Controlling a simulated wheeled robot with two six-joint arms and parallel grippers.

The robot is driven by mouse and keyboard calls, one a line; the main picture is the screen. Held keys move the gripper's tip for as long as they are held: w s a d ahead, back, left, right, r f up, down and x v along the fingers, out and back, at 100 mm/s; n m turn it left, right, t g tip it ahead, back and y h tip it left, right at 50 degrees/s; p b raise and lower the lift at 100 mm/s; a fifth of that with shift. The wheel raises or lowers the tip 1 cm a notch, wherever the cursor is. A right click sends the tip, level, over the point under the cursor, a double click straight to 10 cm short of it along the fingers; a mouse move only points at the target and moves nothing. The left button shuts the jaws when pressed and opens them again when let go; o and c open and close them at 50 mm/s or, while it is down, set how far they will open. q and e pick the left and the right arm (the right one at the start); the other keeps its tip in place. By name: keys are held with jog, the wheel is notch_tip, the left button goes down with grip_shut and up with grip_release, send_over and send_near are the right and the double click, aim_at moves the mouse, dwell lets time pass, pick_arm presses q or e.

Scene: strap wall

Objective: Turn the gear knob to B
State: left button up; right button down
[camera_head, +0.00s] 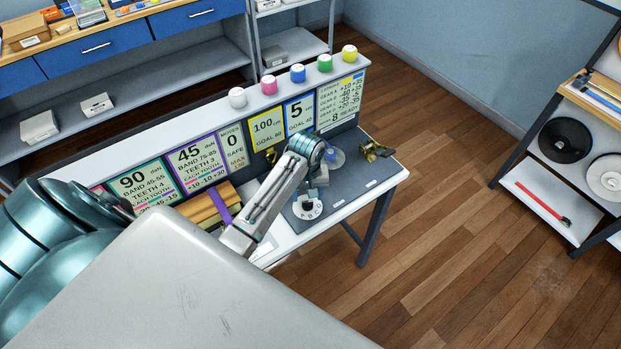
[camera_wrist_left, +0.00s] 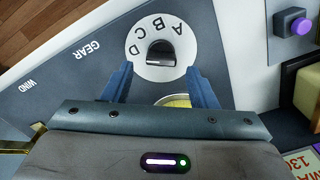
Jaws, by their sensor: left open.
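The gear knob (camera_wrist_left: 161,48) is a black knob on a white round dial (camera_wrist_left: 143,26) with the letters A, B, C and D. The label GEAR is printed on the dark panel beside it. I cannot tell clearly which letter the knob points to. The dial also shows in the head view (camera_head: 308,213) near the table's front edge. My left gripper (camera_wrist_left: 161,80) is open, its two blue fingers spread apart at the dial's near side, with the knob just beyond and between them. In the head view the left gripper (camera_head: 316,190) is above the dial. My right gripper is not in view.
A brass crank (camera_head: 376,150) stands at the panel's right. A purple knob (camera_wrist_left: 298,22) is at the right in the wrist view. The sign board (camera_head: 200,165) stands behind the panel, with coloured buttons on top. Open floor lies right of the table.

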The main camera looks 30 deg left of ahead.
pick_arm(q)
jog(key=shift+s+d+f, duration=0.15)
jog(key=shift+s+f, duration=0.05)
jog(key=shift+f, duration=0.45)
jog(key=c, duration=1)
